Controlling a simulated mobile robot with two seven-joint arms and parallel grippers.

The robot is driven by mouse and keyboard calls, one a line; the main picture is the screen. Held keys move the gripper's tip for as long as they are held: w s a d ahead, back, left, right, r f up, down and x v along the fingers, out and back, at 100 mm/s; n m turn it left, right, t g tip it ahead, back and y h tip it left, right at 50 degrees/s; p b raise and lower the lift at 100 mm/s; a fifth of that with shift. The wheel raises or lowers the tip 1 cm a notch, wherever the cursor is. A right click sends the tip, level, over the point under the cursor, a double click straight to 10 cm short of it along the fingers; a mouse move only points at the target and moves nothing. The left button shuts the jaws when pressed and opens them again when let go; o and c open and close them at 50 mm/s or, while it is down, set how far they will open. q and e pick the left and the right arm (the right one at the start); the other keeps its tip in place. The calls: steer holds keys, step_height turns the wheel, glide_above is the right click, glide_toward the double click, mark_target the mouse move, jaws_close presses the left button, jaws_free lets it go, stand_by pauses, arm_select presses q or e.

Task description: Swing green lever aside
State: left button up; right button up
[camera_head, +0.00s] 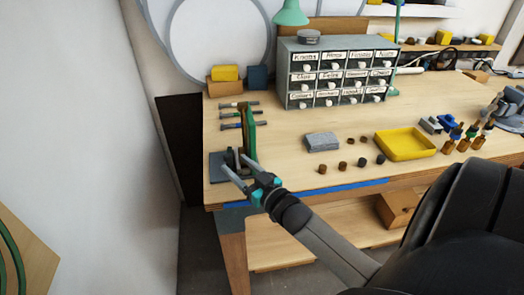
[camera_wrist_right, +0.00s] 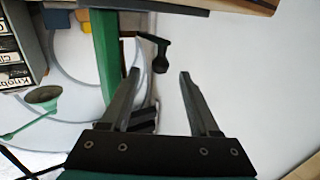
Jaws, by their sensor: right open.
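The green lever (camera_head: 248,132) stands upright as a long bar at the left end of the workbench, beside a dark vise-like fixture (camera_head: 217,168). It also shows in the right wrist view as a green bar (camera_wrist_right: 106,52), left of the fingers. My right gripper (camera_head: 232,161) is open, with its fingers at the near side of the fixture, close to the foot of the lever. In the right wrist view my right gripper (camera_wrist_right: 159,76) has nothing between its fingers. A black knobbed handle (camera_wrist_right: 160,55) shows beyond the gap. My left gripper is not in view.
Several screwdrivers (camera_head: 238,104) lie behind the lever. A labelled drawer cabinet (camera_head: 340,72) stands at the back. A grey block (camera_head: 322,142), small dark knobs and a yellow tray (camera_head: 405,145) occupy the middle. A white wall (camera_head: 90,150) is close on the left.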

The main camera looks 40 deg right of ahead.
steer(key=s, duration=1)
steer(key=shift+a, duration=0.15)
steer(key=s+a+f+g+b, duration=0.1)
steer(key=s+f+g, duration=0.2)
steer(key=f, duration=0.7)
steer(key=s+a+f+g+b, duration=0.1)
steer(key=s+a+f+g, duration=0.15)
steer(key=f, duration=0.75)
steer(key=s+a+f+g+b, duration=0.1)
steer(key=s+f+g, duration=0.15)
steer(key=f, duration=0.75)
steer(key=s+a+f+n+g+b, duration=0.1)
steer(key=s+a+f+g, duration=0.3)
steer(key=s+f, duration=0.5)
steer(key=s+a+f+n+g+b, duration=0.2)
steer(key=s+a+f+g, duration=0.2)
steer(key=s+f, duration=0.6)
steer(key=s+g, duration=0.1)
steer(key=s, duration=0.4)
steer(key=shift+a+y, duration=0.3)
steer(key=shift+a, duration=0.05)
steer(key=shift+s+f, duration=0.1)
